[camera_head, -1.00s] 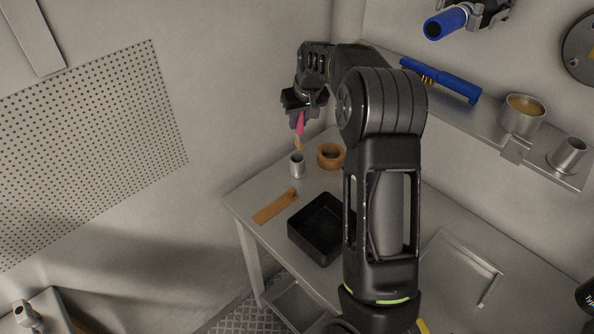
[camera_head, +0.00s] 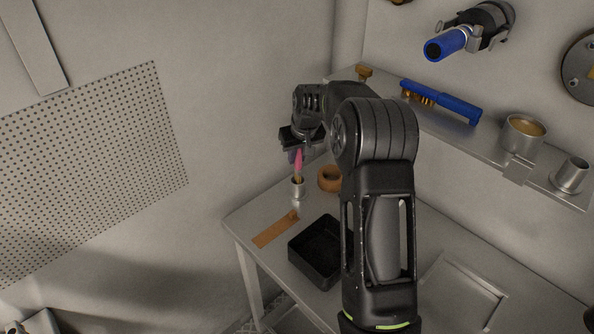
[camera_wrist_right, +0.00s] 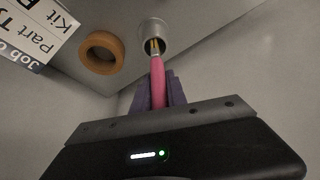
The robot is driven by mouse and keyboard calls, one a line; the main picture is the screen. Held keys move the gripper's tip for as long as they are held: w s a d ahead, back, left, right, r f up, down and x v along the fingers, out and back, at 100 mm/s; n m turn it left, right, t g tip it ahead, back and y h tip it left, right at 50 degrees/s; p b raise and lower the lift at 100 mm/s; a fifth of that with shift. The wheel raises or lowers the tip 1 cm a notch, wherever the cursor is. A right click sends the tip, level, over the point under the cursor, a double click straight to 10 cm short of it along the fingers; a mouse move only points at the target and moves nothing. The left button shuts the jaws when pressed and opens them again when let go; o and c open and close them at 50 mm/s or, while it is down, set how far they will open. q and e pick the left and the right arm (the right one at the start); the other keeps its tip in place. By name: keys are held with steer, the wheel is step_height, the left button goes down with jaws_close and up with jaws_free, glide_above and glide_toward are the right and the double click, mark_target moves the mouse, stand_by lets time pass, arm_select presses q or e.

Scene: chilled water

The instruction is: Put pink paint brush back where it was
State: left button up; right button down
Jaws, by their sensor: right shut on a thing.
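My right gripper (camera_head: 296,156) is shut on the pink paint brush (camera_head: 298,162) above the far left part of the table. The brush points down, and its lower end is at the mouth of a small metal cup (camera_head: 298,188). In the right wrist view the pink brush (camera_wrist_right: 158,82) runs from between the purple finger pads to the cup (camera_wrist_right: 154,34), with its tip inside the cup's outline. How deep the tip sits is hard to tell. My left gripper does not show.
A roll of brown tape (camera_head: 329,179) stands right beside the cup. A brown strip (camera_head: 275,230) and a black tray (camera_head: 314,252) lie nearer on the table. A wall shelf (camera_head: 483,131) on the right holds a blue brush (camera_head: 441,101) and metal cups.

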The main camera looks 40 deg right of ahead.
mark_target(297, 167)
steer(key=shift+f+b, duration=1.45)
steer(key=shift+f, duration=1)
steer(key=shift+f, duration=0.2)
steer(key=c, duration=1.3)
jaws_free()
steer(key=shift+r, duration=0.15)
steer(key=shift+r, duration=0.2)
steer(key=p+v, duration=0.3)
steer(key=v, duration=0.2)
steer(key=shift+r, duration=0.4)
steer(key=p+v, duration=0.1)
steer(key=v, duration=0.5)
steer(key=shift+s, duration=0.15)
